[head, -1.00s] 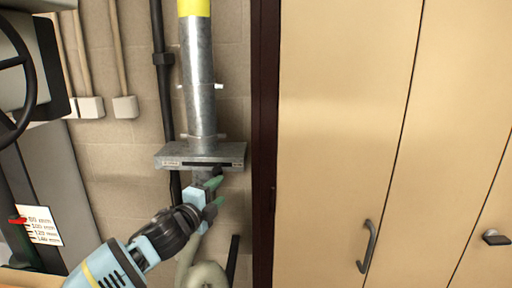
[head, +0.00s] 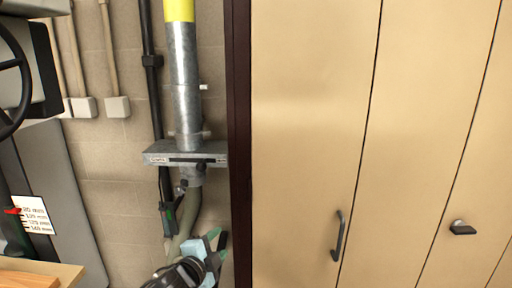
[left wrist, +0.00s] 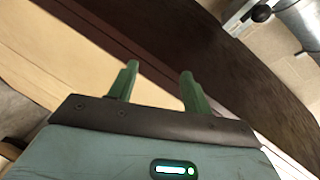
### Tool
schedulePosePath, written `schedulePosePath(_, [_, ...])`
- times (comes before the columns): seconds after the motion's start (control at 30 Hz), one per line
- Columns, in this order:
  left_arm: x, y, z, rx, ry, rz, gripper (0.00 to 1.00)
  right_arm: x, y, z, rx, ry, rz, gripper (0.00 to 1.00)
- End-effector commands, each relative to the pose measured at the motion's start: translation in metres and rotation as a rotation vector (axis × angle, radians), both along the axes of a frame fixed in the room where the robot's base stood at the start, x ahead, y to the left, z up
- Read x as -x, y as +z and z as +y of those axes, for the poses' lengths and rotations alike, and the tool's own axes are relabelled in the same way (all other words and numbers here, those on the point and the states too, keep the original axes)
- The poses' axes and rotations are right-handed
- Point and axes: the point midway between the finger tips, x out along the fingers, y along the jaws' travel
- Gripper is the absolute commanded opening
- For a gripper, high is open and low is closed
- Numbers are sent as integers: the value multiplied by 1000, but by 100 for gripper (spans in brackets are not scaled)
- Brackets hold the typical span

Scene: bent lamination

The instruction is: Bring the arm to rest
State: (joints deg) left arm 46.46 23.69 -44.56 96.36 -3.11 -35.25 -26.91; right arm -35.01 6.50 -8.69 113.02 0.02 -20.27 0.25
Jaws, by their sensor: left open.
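My left gripper (head: 217,243) shows at the bottom of the head view, below the grey slide gate (head: 186,153) on the metal duct pipe. In the left wrist view its two green fingers (left wrist: 156,88) stand apart with nothing between them. The gripper is clear of the gate and its knob. The rest of my left arm runs out of the bottom of the head view. My right gripper is in neither view.
A galvanized pipe (head: 184,80) with a yellow top runs down the block wall, with a flexible hose (head: 184,222) below the gate. Tan cabinet doors (head: 310,120) fill the right. A machine with a handwheel (head: 12,75) and a thickness scale card (head: 34,214) stand at left.

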Motion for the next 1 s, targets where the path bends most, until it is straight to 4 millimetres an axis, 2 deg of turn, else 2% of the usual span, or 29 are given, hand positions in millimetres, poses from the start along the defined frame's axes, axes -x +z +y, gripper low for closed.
schedulePosePath(0.03, [17, -21, -2, 43, 19, 64, 49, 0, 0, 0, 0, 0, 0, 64])
schedulePosePath(0.2, [74, -77, 4, 187, 126, 283, 49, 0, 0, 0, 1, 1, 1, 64])
schedulePosePath(0.37, [135, -124, 18, 305, 253, 487, 49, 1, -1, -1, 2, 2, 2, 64])
schedulePosePath(0.5, [193, -158, 35, 393, 382, 663, 49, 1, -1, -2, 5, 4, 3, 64])
schedulePosePath(0.73, [301, -199, 70, 502, 633, 940, 49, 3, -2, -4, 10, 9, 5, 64])
schedulePosePath(0.9, [374, -211, 95, 544, 816, 1103, 49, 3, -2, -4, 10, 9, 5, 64])
schedulePosePath(1.0, [407, -213, 106, 554, 902, 1168, 49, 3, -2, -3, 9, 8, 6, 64])
